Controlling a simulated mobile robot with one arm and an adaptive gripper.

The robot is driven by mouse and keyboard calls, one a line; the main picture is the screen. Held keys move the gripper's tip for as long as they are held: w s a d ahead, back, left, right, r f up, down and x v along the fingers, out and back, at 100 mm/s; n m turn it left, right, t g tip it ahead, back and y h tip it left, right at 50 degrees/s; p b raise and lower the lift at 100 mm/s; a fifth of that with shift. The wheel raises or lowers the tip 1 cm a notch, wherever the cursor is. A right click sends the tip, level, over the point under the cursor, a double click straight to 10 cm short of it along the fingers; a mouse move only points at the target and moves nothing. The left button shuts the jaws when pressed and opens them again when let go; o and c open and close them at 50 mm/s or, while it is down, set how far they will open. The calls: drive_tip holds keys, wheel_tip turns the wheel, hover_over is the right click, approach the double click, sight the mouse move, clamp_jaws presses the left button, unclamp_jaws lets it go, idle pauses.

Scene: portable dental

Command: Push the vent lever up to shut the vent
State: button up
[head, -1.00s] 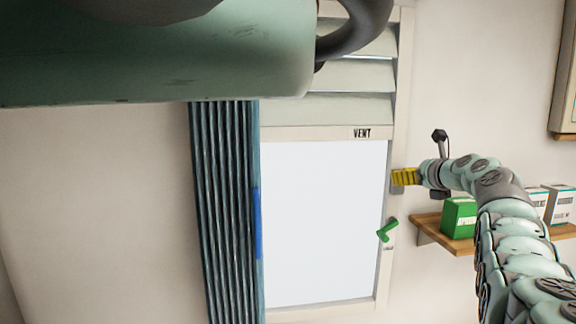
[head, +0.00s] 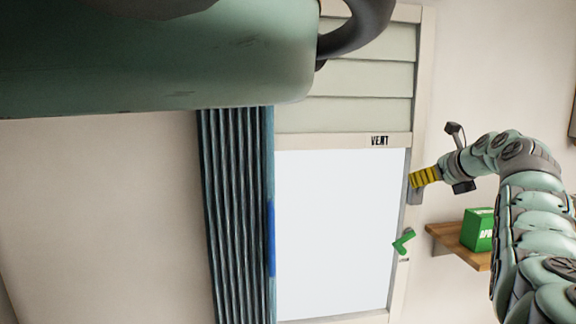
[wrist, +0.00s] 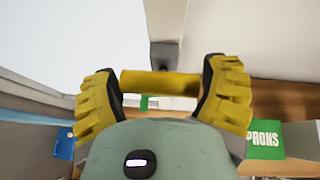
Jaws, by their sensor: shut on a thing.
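The vent (head: 360,80) above the window has pale slats that lie flat against each other, with no open gaps seen. The word VENT is on the frame below the slats. The vent lever has a yellow bar (wrist: 160,83) and a grey mount (wrist: 165,55) in the wrist view. My gripper (head: 424,177) is at the right side of the window frame in the head view. In the wrist view its two yellow fingers (wrist: 162,92) are shut on the bar's ends. In the head view the fingers largely hide the lever; its grey plate (head: 415,197) shows just below.
A green handle (head: 404,241) sits on the frame below my gripper. A wooden shelf (head: 455,242) with a green box (head: 478,230) is at the right, close to my arm. A blue-grey curtain (head: 237,200) hangs left of the window. My green body part covers the upper left.

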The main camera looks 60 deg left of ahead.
drive_tip(key=shift+w+d+h, duration=0.25)
drive_tip(key=shift+w+h, duration=0.05)
drive_tip(key=o, duration=1.1)
drive_tip(key=shift+r, duration=0.1)
drive_tip(key=shift+o, duration=0.2)
drive_tip(key=shift+a, duration=0.15)
drive_tip(key=shift+s, duration=0.15)
drive_tip(key=v, duration=1.2)
